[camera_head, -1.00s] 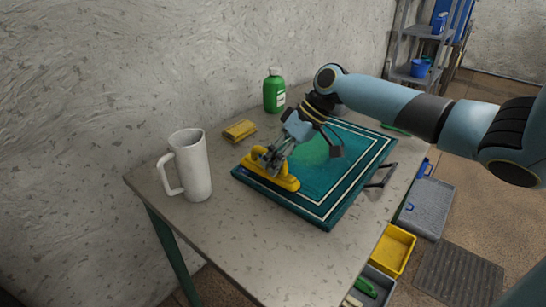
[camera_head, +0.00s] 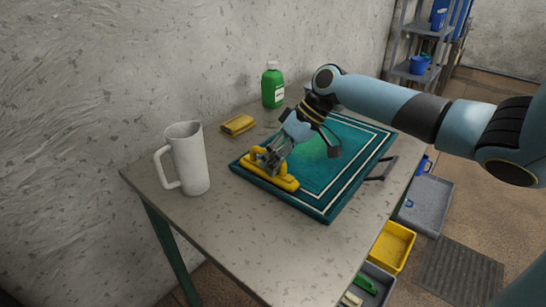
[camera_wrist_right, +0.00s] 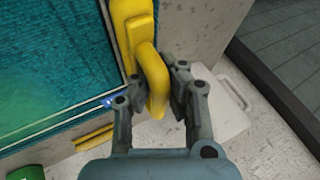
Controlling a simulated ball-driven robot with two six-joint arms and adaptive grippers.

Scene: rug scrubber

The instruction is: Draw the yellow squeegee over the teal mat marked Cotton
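The teal mat (camera_head: 352,158) with a pale double border lies flat on the table. I cannot read any marking on it. The yellow squeegee (camera_head: 284,182) lies along the mat's left near edge, seemingly resting on it. My right gripper (camera_head: 270,158) is at the squeegee's raised handle. In the right wrist view, its fingers (camera_wrist_right: 157,88) are on both sides of the yellow handle (camera_wrist_right: 152,65) and appear closed on it. The mat (camera_wrist_right: 55,65) lies to the left there. My left gripper is not in view.
A white mug (camera_head: 189,160) stands left of the mat on the table (camera_head: 238,225). A yellow sponge-like block (camera_head: 238,125) and a green bottle (camera_head: 272,86) are behind. A dark handle (camera_head: 384,168) lies at the mat's right. A yellow bin (camera_head: 392,247) is below the table's right edge.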

